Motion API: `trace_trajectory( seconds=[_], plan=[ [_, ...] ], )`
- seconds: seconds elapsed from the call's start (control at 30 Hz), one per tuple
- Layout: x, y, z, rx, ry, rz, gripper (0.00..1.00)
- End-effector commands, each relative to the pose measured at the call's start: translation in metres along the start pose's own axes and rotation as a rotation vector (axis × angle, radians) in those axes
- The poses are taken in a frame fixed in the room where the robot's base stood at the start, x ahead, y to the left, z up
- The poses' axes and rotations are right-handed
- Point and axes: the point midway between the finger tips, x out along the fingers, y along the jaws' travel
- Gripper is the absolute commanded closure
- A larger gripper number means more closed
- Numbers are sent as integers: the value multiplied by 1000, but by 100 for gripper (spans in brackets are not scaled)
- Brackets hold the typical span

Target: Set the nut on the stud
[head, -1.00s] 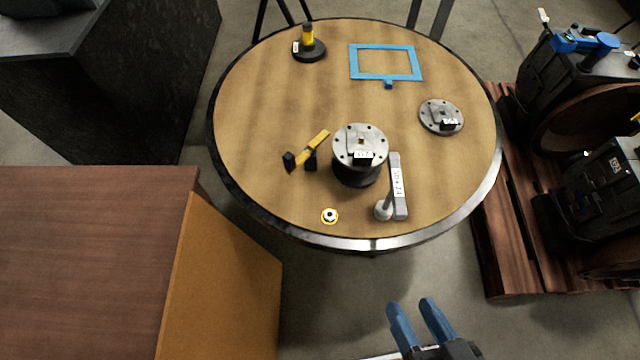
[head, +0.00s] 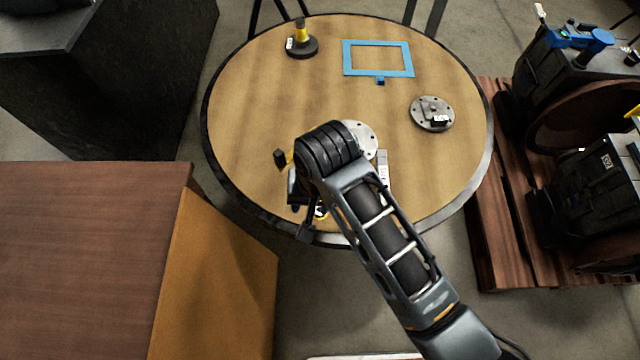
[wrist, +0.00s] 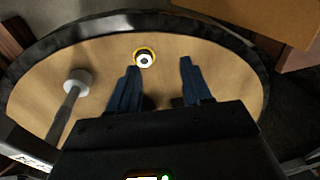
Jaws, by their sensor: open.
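A small pale ring-shaped piece with a dark centre and yellow rim, which looks like the nut (wrist: 145,58), lies on the table near its front edge. In the head view this nut (head: 321,212) is partly covered by my arm. My gripper (wrist: 159,66) is open and empty above the table. In the wrist view the nut shows just beyond the fingertips, closer to the left finger. A black round base with a yellow-banded upright post (head: 301,36) stands at the table's back left; I cannot tell whether this is the stud.
The round table (head: 250,110) has a flanged hub (head: 362,136) mostly behind my arm and a flat flange (head: 432,113) at right. A blue frame (head: 378,43) lies at the back. A grey rod with a round knob (wrist: 78,79) is left of my gripper in the wrist view.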

Motion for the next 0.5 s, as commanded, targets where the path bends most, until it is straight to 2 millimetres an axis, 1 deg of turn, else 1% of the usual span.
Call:
trace_trajectory(
  seconds=[0.03,0.1,0.23,0.37,0.5],
  plan=[
    [-7,4,-10,-3,-15,39,51],
    [-12,9,-17,0,-37,81,51],
    [-18,14,-22,3,-60,124,51],
    [-16,16,-23,5,-65,133,51],
    [-8,17,-22,4,-65,133,51]
  ],
)
